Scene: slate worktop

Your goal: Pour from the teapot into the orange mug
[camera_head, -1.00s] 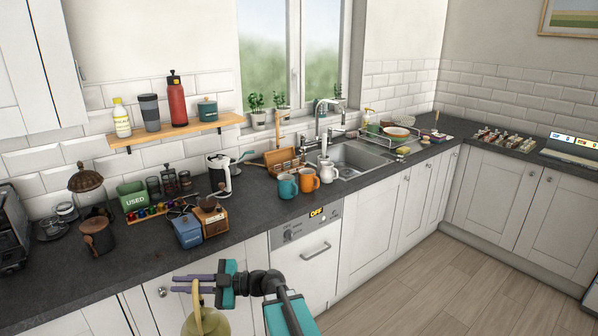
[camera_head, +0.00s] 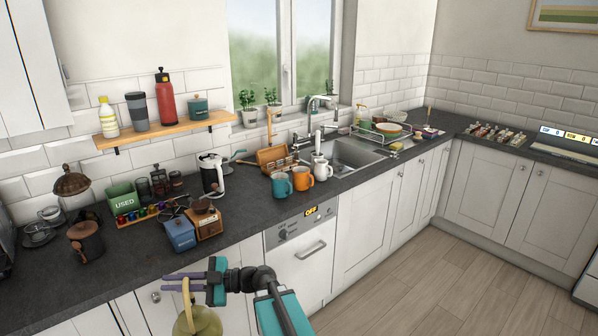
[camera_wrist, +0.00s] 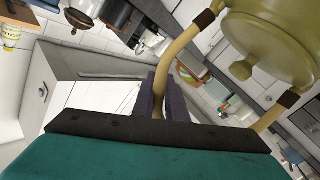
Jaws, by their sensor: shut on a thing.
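My gripper (camera_head: 186,281) is shut on the tan handle of the olive-yellow teapot (camera_head: 198,321), in front of the cabinets at the bottom of the head view. The teapot's lower part is cut off by the picture's edge. In the wrist view the teapot (camera_wrist: 265,45) fills the upper right, with its lid knob in sight, and its handle passes between the purple fingers of my gripper (camera_wrist: 152,98). The orange mug (camera_head: 322,171) stands upright on the worktop, apart from my gripper, farther back and to the right. I cannot see inside it.
A teal mug (camera_head: 282,184) stands just left of the orange mug, and a white jug (camera_head: 321,167) is close behind it on the right. The dark worktop (camera_head: 245,222) is clear between grinder and mugs.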

